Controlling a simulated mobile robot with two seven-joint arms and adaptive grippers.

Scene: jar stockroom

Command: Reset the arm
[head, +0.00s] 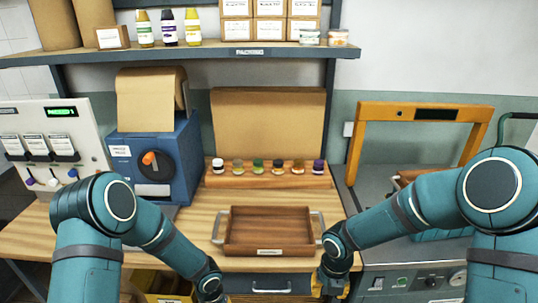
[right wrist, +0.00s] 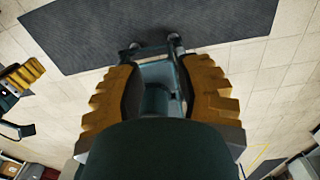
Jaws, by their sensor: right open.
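My right gripper (head: 331,287) hangs at the bottom edge of the head view, in front of the bench and right of the tray. In the right wrist view my right gripper (right wrist: 162,78) is open, with its two yellow ridged fingers apart and nothing between them. My left arm reaches down to the bottom edge of the head view, where its gripper is cut off. Part of my left gripper (right wrist: 22,78) shows at the left edge of the right wrist view; its opening is unclear.
A wooden tray (head: 267,252) with metal handles lies on the bench (head: 208,228) between my arms. Behind it, several small jars stand on a wooden rack (head: 215,181). A blue machine (head: 183,150) stands left, an orange frame (head: 420,106) right. A dark mat (right wrist: 80,40) lies on the floor.

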